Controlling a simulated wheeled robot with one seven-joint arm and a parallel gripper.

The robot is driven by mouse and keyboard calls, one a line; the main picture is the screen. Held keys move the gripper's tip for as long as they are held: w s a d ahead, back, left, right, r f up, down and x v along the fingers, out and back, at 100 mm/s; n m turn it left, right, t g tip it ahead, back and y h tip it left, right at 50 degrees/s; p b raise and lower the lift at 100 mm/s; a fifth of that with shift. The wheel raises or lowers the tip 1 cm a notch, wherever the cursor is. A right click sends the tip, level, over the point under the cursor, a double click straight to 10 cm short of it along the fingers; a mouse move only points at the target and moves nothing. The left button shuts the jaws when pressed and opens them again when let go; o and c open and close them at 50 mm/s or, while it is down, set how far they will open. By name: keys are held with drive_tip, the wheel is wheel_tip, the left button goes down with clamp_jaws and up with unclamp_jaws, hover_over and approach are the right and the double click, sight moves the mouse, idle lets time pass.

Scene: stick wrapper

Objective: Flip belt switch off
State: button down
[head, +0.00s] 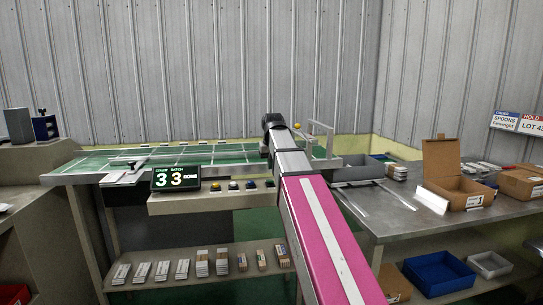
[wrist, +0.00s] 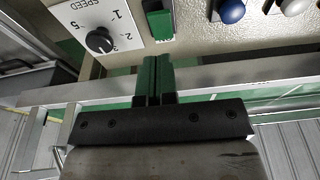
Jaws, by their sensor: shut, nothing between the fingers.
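The wrist view shows a green rocker-like switch (wrist: 159,22) in a dark frame on the beige control panel (wrist: 198,52); I take it as the belt switch, though no label for it is readable. My gripper (wrist: 153,62) is shut and empty, its green fingers together. The fingertips appear just below the switch in the picture; whether they touch it I cannot tell. In the head view the panel (head: 178,205) stands in front of the green conveyor belt (head: 215,155).
A black speed knob (wrist: 99,40) is left of the switch, and a blue button (wrist: 231,10) is right of it. A counter display (head: 175,178) reads 33 and DONE. A steel table (head: 400,220) with an open carton (head: 455,185) stands right. Wrapped bundles line the lower shelf.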

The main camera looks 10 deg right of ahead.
sight(271, 181)
drive_tip(key=shift+s+f, duration=0.2)
drive_tip(key=shift+f, duration=0.85)
drive_tip(key=shift+s+f, duration=0.2)
drive_tip(key=shift+f, duration=0.8)
drive_tip(key=shift+s+f+t, duration=0.45)
drive_tip(key=shift+t, duration=0.55)
drive_tip(key=shift+w, duration=0.25)
drive_tip(key=shift+w+r, duration=0.1)
drive_tip(key=shift+w+r, duration=0.2)
drive_tip(key=shift+w, duration=0.45)
